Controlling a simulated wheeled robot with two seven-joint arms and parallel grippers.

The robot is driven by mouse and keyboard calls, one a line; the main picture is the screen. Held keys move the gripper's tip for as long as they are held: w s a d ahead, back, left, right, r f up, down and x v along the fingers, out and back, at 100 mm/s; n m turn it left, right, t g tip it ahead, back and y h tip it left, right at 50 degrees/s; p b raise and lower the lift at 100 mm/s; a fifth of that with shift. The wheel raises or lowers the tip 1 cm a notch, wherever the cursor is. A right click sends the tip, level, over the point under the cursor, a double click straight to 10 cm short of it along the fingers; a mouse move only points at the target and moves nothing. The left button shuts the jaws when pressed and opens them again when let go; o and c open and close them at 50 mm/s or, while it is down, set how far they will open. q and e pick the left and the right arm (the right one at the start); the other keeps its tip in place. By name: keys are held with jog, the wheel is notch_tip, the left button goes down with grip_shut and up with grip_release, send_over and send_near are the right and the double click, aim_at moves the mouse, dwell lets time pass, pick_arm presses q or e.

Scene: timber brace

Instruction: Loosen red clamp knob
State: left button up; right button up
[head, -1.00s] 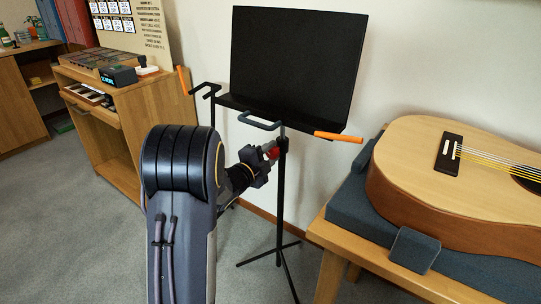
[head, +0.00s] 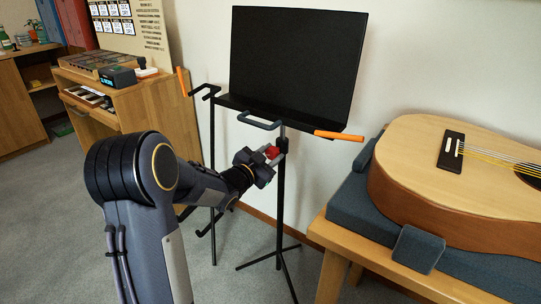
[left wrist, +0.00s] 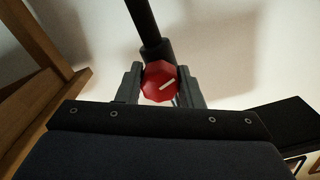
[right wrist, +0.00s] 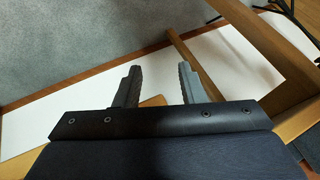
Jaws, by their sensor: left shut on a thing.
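The red clamp knob (head: 271,152) sits on the upright pole of the black music stand (head: 281,190), below the stand's desk.
A guitar (head: 430,180) lies on a padded wooden bench (head: 330,225) at the right. A wooden cabinet (head: 160,112) stands at the left behind my left arm. Orange-tipped handles (head: 338,136) stick out beside the stand's desk. Grey floor is open around the stand's feet.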

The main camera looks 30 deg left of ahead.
aim_at(269, 155)
pick_arm(q)
jog(key=shift+f+n, duration=0.1)
jog(key=shift+n, duration=0.9)
jog(key=o, duration=1)
jog(key=shift+c, duration=0.2)
jog(key=shift+s, duration=0.15)
jog(key=s+p, duration=0.1)
jog(key=s, duration=0.6)
jog(key=shift+s+a+p, duration=0.3)
jog(key=shift+p, duration=0.1)
